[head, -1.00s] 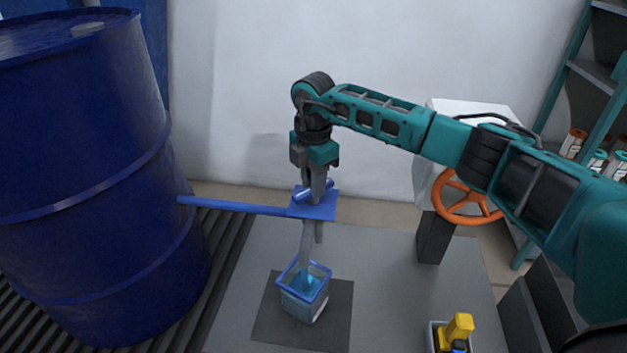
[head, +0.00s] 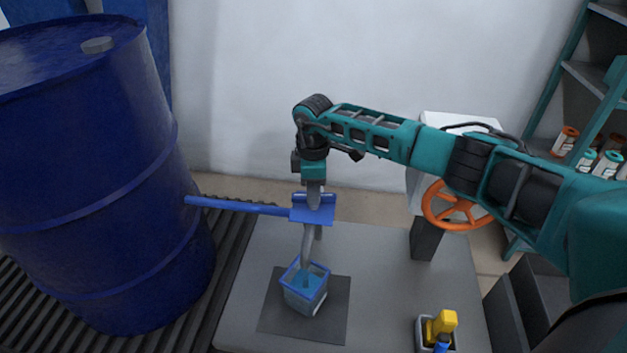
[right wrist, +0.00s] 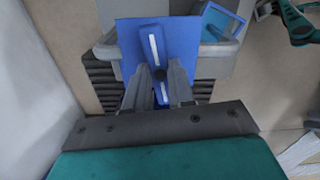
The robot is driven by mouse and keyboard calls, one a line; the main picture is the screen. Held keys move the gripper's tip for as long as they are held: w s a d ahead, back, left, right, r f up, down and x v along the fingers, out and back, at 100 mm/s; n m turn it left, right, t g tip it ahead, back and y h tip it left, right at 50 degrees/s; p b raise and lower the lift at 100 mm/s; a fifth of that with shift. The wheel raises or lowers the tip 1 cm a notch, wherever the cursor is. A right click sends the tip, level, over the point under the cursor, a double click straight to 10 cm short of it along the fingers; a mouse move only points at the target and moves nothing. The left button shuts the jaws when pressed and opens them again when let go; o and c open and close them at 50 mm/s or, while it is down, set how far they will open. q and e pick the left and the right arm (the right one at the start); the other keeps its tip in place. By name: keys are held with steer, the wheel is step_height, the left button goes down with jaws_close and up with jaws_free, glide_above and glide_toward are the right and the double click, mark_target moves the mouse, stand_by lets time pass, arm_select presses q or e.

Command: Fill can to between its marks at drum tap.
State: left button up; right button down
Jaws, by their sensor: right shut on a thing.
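The blue drum (head: 90,190) stands at the left, and a blue pipe (head: 240,206) runs from it to the tap's blue plate (head: 312,216). My right gripper (head: 314,200) is shut on the tap handle at this plate; the plate and fingers (right wrist: 160,75) also show in the right wrist view. A grey spout (head: 306,245) reaches down towards the can. The clear, blue-rimmed can (head: 305,290) stands upright below it with blue liquid inside. Its marks are too small to read. Part of the can also shows in the right wrist view (right wrist: 222,20). My left gripper is out of view.
The can stands on a dark mat (head: 275,322) on the grey table (head: 375,285). A small bin with yellow and blue items (head: 438,330) is at the front right. An orange handwheel (head: 455,205) and a shelf with several jars (head: 590,155) are at the right.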

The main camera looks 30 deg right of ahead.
steer(key=shift+m+p, duration=0.5)
steer(key=shift+m, duration=0.2)
steer(key=c, duration=1)
jaws_free()
steer(key=shift+o, duration=0.2)
steer(key=shift+r, duration=0.1)
step_height(320, 180, up, 13)
steer(key=p, duration=0.1)
